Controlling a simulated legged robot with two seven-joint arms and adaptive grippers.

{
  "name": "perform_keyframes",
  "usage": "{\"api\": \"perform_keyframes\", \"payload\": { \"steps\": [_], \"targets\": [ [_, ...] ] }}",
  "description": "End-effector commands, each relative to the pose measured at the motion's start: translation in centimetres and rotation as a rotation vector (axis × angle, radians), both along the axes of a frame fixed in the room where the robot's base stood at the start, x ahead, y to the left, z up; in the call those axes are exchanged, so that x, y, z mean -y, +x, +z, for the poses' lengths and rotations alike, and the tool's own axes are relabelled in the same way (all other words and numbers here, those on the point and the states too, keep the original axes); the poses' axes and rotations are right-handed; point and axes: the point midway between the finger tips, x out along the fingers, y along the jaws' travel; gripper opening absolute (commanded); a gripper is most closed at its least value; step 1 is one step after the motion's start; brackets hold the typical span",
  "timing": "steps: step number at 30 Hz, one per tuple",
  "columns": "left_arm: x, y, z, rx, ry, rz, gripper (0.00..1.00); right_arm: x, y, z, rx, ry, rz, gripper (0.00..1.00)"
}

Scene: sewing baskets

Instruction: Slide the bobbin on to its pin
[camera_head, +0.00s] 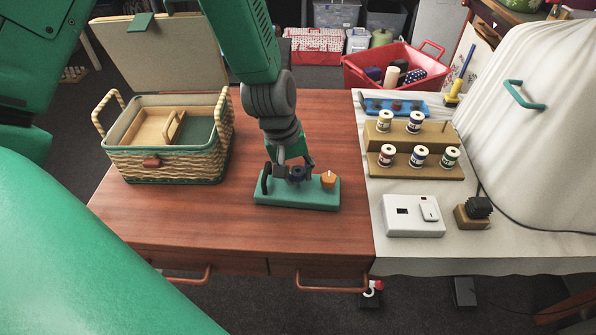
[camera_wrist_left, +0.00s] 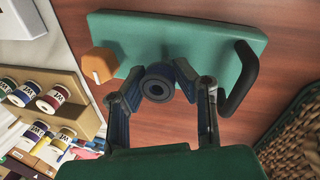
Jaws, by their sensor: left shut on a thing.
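My left gripper (camera_head: 296,171) is shut on a dark blue-grey bobbin (camera_wrist_left: 157,84), held between its two fingertips. In the left wrist view the bobbin's round end, with a dark centre hole, faces the camera. The gripper (camera_wrist_left: 159,79) is over the middle of a teal base (camera_head: 297,200), which has an orange block (camera_head: 328,180) at one end and a dark curved handle (camera_wrist_left: 242,80) at the other. No pin shows on the base; the bobbin and fingers cover that part. I cannot tell whether the bobbin touches the base. My right gripper is not in view.
An open wicker basket (camera_head: 160,163) stands on the table to the left. To the right are a wooden spool rack (camera_head: 440,171) with several spools, a white box (camera_head: 399,222) and a white-covered machine (camera_head: 530,130). The front of the table (camera_head: 240,230) is clear.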

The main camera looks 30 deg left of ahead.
Motion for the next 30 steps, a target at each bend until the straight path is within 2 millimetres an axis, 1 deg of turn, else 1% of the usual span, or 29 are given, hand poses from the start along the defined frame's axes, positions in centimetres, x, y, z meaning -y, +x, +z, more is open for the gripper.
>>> {"api": "perform_keyframes", "payload": {
  "steps": [8, 27, 28, 30],
  "targets": [
    [0.0, 0.0, -0.3, 0.000, 0.000, 0.000, 0.00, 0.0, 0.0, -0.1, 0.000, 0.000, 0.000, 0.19],
    [0.0, 0.0, -1.9, -0.001, -0.001, 0.000, 0.00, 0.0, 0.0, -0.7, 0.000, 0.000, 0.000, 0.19],
    [0.0, 0.0, -1.9, -0.001, -0.001, 0.000, 0.27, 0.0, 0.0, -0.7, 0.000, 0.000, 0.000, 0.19],
    [0.0, 0.0, -1.9, 0.000, 0.000, 0.000, 0.48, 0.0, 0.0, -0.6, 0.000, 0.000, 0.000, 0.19]
  ]
}}
